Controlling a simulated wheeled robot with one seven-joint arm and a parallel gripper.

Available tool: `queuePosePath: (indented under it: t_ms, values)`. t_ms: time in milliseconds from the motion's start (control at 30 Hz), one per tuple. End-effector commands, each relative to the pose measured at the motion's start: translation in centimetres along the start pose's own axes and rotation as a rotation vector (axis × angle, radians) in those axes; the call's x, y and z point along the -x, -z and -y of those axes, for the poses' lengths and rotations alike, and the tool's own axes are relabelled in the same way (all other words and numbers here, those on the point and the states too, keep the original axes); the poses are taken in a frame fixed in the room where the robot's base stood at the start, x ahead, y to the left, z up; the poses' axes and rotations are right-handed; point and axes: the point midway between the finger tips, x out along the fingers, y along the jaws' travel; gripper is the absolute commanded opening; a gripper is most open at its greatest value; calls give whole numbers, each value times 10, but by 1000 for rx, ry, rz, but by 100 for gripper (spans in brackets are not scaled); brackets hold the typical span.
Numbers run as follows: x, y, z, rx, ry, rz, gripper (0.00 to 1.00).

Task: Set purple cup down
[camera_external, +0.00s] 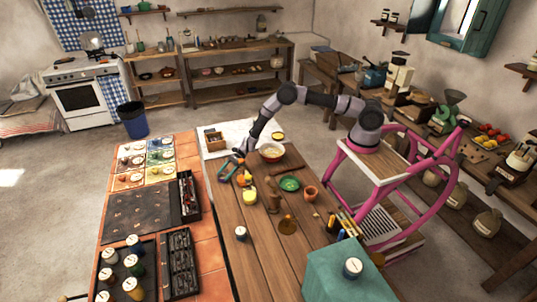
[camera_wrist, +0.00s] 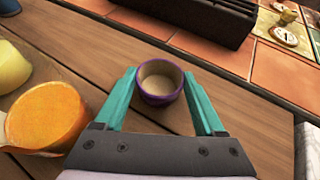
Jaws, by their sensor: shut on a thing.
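The purple cup (camera_wrist: 160,84) is upright between the two teal fingers of my gripper (camera_wrist: 161,92) in the wrist view, its pale inside facing the camera. The fingers are shut on its sides. Below the cup is the brown wooden table top (camera_wrist: 180,60); I cannot tell whether the cup's base touches it. In the outside view my gripper (camera_external: 229,169) is low over the far left part of the wooden table (camera_external: 240,262), near its left edge. The cup is too small and covered to make out there.
An orange (camera_wrist: 48,116) piece and a yellow one (camera_wrist: 12,68) are close on the left in the wrist view. A dark tray (camera_wrist: 216,18) lies beyond the table edge on orange tiles (camera_wrist: 207,48). A bowl (camera_external: 271,152) and green plate (camera_external: 289,184) stand nearby.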

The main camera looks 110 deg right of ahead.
Motion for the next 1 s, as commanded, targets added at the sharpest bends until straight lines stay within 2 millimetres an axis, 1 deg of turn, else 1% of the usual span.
queuePosePath:
  t_ms: [100, 133, 200, 467, 567, 667, 900, 1000]
  values:
    - [-1, 3, 0, 0, 0, 0, 17]
    - [-2, 3, 0, 0, 0, 0, 75]
    - [-1, 3, 0, 0, 0, 0, 100]
    - [-1, 1, 0, 0, 0, 0, 100]
    - [7, 0, 0, -2, 1, -1, 100]
    - [23, 0, 1, -1, 2, -1, 100]
    - [76, 0, 1, -1, 2, -1, 100]
    - [94, 0, 0, -1, 1, -1, 100]
